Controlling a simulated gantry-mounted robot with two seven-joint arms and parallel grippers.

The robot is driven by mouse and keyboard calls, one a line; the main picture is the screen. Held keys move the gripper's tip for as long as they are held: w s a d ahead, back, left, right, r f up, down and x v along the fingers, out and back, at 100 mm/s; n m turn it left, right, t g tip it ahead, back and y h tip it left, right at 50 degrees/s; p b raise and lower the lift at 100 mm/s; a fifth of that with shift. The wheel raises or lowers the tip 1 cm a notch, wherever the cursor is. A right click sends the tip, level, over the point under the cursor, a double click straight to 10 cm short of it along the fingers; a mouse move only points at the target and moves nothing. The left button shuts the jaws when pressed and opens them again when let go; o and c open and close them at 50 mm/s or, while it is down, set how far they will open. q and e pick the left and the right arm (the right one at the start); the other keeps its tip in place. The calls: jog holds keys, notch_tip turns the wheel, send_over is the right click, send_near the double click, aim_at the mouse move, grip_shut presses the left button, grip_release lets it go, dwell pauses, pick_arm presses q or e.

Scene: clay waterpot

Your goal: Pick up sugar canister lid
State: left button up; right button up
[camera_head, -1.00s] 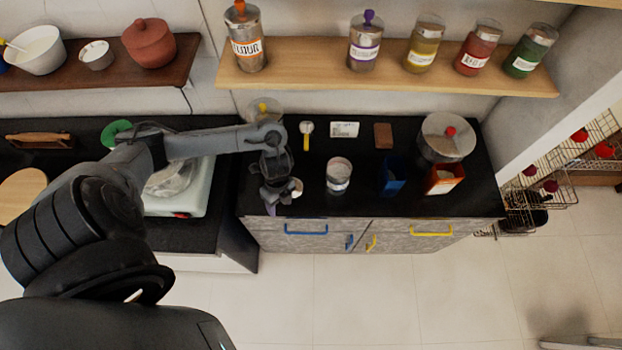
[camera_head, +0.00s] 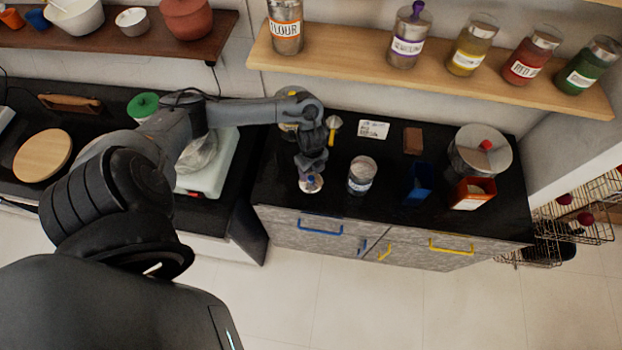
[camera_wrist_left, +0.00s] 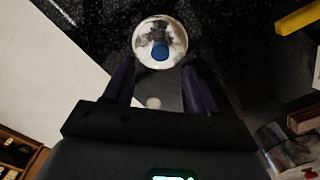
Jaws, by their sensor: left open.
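A small round silvery lid with a blue knob, which I take for the sugar canister lid (camera_head: 312,186), lies on the black counter near its front edge. An open glass canister (camera_head: 361,177) stands to its right, its label too small to read. My left gripper (camera_head: 311,168) is over the counter, just at the lid, with nothing between its fingers. In the left wrist view, the lid (camera_wrist_left: 160,30) lies ahead of my left gripper's purple fingers (camera_wrist_left: 158,75), roughly centred between them. Contact with the lid cannot be seen. My right gripper is not in view.
A blue container (camera_head: 418,185) and an orange container (camera_head: 474,194) stand further right. A yellow-handled utensil (camera_head: 333,128) lies behind my gripper. A white appliance (camera_head: 213,168) is to the left.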

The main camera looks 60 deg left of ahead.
aim_at(311, 178)
pick_arm(q)
jog(key=shift+a+f+b, duration=0.15)
jog(key=shift+f+b, duration=0.15)
jog(key=shift+f, duration=2.05)
grip_shut()
jog(key=shift+r, duration=0.15)
